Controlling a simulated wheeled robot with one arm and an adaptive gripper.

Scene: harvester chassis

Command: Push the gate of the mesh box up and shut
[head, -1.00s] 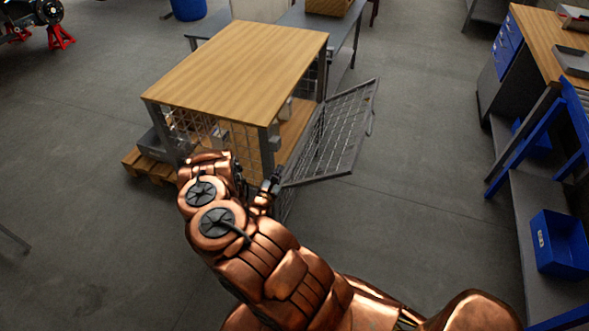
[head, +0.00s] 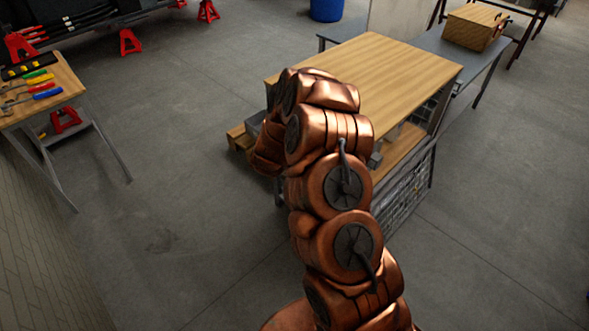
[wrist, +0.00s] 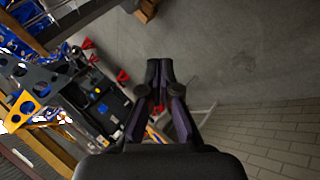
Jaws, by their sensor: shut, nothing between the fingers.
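The mesh box, with a wooden top (head: 400,70), stands right of centre in the head view. Its front side is open above, showing a wooden floor inside. The mesh gate (head: 405,195) is below that opening and seems to hang down along the lower front; my arm covers its left part. My gripper is hidden behind my arm in the head view. In the wrist view, my gripper (wrist: 158,72) has its fingertips together with nothing between them. It points away from the box, towards floor and a workshop bench, and the gate is not visible there.
A wooden tool table (head: 45,90) stands at the left, with red jack stands (head: 130,42) behind it. A grey table with a wooden crate (head: 475,27) is behind the box, near a blue barrel (head: 326,10). The floor at left and right front is clear.

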